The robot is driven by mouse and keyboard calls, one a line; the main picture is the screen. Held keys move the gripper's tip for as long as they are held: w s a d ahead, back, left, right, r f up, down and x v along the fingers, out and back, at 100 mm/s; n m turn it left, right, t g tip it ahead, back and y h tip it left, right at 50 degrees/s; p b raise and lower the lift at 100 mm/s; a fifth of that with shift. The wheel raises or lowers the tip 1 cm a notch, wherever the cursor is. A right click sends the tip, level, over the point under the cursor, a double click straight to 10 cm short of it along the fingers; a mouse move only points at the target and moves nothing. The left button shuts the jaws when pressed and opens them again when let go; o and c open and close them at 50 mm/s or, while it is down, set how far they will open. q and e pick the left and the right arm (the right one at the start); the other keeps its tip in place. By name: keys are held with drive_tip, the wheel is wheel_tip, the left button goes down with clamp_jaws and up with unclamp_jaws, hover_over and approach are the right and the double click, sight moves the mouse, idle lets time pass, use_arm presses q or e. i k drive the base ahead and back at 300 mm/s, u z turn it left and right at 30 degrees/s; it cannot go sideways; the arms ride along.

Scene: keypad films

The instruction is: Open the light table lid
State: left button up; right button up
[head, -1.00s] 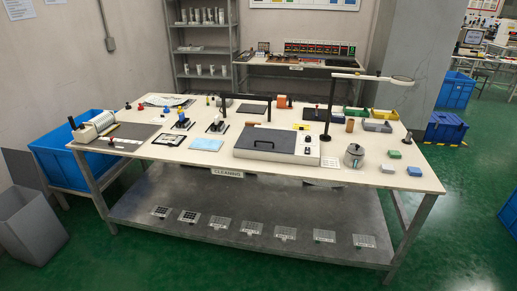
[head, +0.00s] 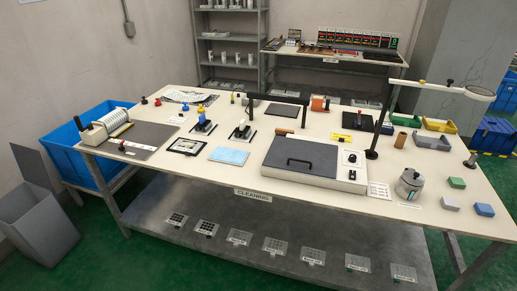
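The light table (head: 270,170) is a low pale box standing on the cream workbench, right of the middle in the head view. Its lid (head: 304,157) is a dark grey panel lying flat and closed on top. A black bar handle (head: 300,163) runs across the lid near its front. Round knobs (head: 351,172) sit on the pale strip at the right of the lid. Neither of my grippers shows in the head view.
A black lamp post (head: 376,128) with a ring magnifier (head: 480,93) stands behind the light table's right side. A metal pot (head: 410,184) stands to its right. A blue sheet (head: 229,155) lies to its left. Blue bins flank the bench.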

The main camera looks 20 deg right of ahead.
sight(301, 156)
drive_tip(key=z, duration=0.15)
drive_tip(key=i, duration=1)
drive_tip(key=z, duration=0.6)
